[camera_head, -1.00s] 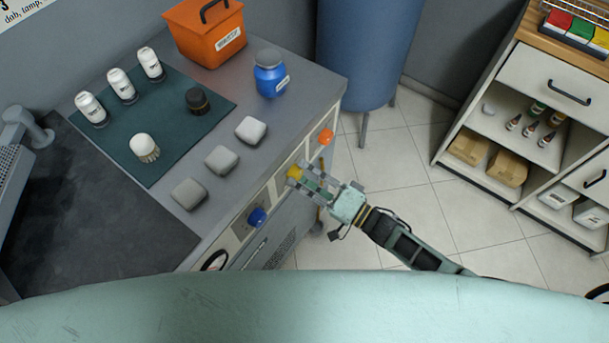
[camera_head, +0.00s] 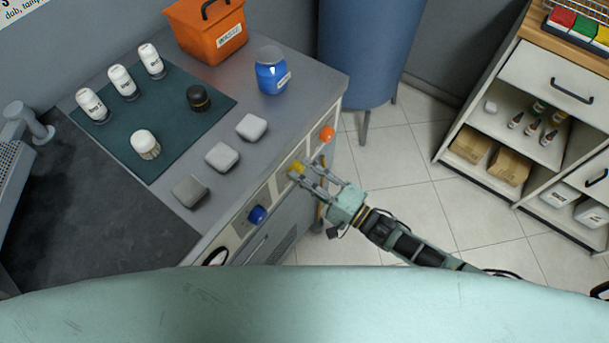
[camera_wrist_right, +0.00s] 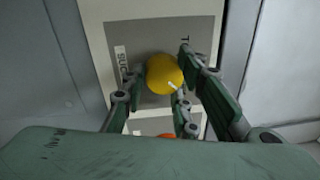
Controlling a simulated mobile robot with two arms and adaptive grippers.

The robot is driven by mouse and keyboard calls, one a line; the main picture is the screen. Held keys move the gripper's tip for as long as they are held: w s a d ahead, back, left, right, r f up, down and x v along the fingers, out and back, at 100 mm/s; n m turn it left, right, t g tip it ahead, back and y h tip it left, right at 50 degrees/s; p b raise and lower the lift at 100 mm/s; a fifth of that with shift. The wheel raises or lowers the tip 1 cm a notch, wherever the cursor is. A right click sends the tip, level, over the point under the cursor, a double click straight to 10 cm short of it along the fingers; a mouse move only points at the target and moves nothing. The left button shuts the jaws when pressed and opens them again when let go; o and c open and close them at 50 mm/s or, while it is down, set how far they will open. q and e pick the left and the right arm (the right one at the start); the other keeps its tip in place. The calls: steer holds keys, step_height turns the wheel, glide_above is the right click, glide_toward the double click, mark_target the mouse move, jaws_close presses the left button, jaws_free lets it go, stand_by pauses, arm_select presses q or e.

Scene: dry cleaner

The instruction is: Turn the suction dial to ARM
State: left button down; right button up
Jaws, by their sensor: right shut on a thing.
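The yellow suction dial (camera_head: 296,167) is on the front panel (camera_head: 281,180) of the grey worktop unit. In the right wrist view the dial (camera_wrist_right: 164,74) sits on a grey plate (camera_wrist_right: 205,32) with a partly readable label starting "SUC". A short white mark on the dial points to the lower right of that picture. My right gripper (camera_head: 303,170) is shut on the dial, with its fingers on either side of it. They hide part of the plate and its markings, and I cannot read an ARM mark. My left gripper is not in view.
A blue knob (camera_head: 257,215) and an orange knob (camera_head: 327,133) flank the yellow dial on the same panel. A shelf unit (camera_head: 520,140) stands right; the tiled floor (camera_head: 405,150) between is open.

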steer(key=shift+s+d+f, duration=0.1)
steer(key=shift+s+f, duration=0.2)
steer(key=shift+f, duration=0.3)
steer(key=o, duration=1)
steer(key=shift+w+r, duration=0.1)
steer(key=shift+r, duration=0.15)
steer(key=r+v, duration=0.1)
steer(key=v, duration=1)
steer(key=shift+s+d+f, duration=0.25)
steer(key=shift+d+f, duration=0.1)
steer(key=shift+f, duration=0.1)
